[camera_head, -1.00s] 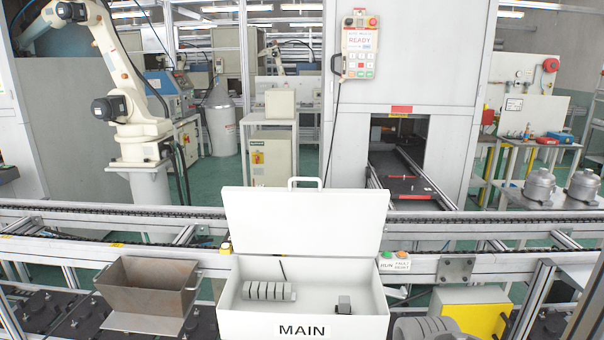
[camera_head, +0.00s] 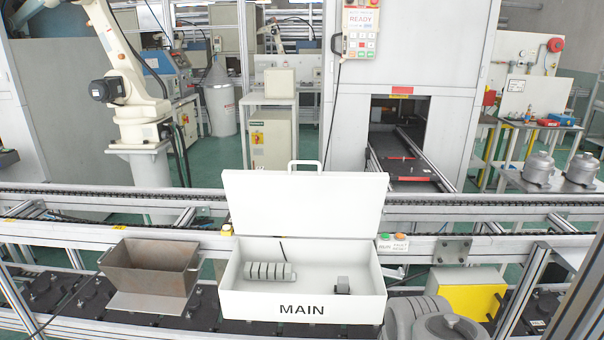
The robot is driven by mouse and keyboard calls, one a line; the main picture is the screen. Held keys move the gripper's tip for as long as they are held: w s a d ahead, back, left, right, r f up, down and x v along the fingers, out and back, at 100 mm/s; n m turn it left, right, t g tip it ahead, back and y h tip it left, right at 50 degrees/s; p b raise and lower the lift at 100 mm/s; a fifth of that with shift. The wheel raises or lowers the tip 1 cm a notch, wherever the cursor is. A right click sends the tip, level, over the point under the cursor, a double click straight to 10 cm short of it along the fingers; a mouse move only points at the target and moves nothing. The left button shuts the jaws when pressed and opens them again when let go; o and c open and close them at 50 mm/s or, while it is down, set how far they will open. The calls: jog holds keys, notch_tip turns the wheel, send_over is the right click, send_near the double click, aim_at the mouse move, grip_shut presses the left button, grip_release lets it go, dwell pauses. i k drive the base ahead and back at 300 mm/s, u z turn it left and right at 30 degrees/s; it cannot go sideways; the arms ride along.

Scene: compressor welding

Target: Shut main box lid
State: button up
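The white main box (camera_head: 244,304) stands in front of the conveyor at the lower middle, with "MAIN" on its front wall. Its lid (camera_head: 305,210) stands open, hinged along the back edge, with a handle (camera_head: 305,165) on its upper edge. Inside the box lie a row of grey ribbed parts (camera_head: 269,271) on the left and a small grey block (camera_head: 342,285) on the right. My gripper is not in view.
A metal open-topped bin (camera_head: 150,272) stands left of the box. Grey cylindrical parts (camera_head: 420,320) and a yellow box (camera_head: 468,292) are at the right. A conveyor rail (camera_head: 480,223) runs behind. A white robot arm (camera_head: 130,90) stands beyond it.

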aim_at(289, 203)
jog(key=k, duration=0.6)
jog(key=u, duration=1)
jog(key=i, duration=1.2)
jog(key=u, duration=0.05)
